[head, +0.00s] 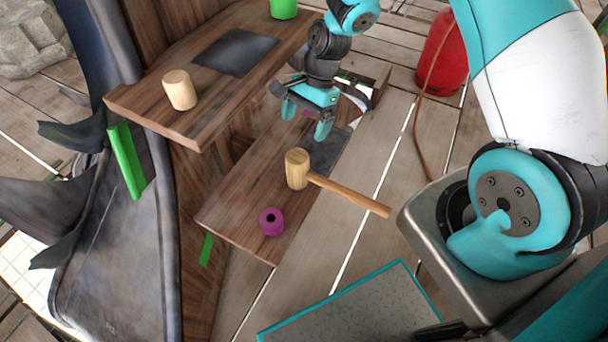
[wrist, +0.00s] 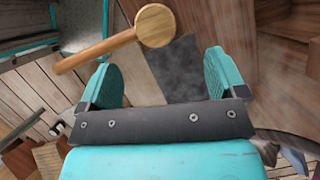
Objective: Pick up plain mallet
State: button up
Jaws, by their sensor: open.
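A plain wooden mallet (head: 297,170) is on the lower wooden shelf (head: 235,205). Its pale round head sits on the shelf, and its handle (head: 350,194) sticks out to the right past the shelf edge. In the wrist view the mallet head (wrist: 155,26) lies beyond the fingertips, with the handle running down to the left. My gripper (head: 306,118) is open and empty, above the far end of the lower shelf, apart from the mallet. Both fingers also show in the wrist view (wrist: 160,72).
A purple ring (head: 271,222) sits at the shelf's near end. The upper shelf (head: 150,118) carries a pale wooden cylinder (head: 180,90), a dark mat (head: 235,52) and a green cup (head: 284,8). A red gas bottle (head: 440,55) with a hose stands on the floor at right.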

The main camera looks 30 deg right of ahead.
aim_at(299, 155)
jog(key=x, duration=0.4)
jog(key=shift+a+f+b, duration=0.15)
jog(key=shift+f+b, duration=0.15)
jog(key=x, duration=0.3)
jog(key=b+x, duration=0.1)
jog(key=x, duration=0.1)
jog(key=shift+s+d+f, duration=0.15)
jog(key=shift+s+d, duration=0.1)
jog(key=shift+s, duration=0.05)
jog(key=shift+c, duration=0.2)
jog(key=c, duration=1.1)
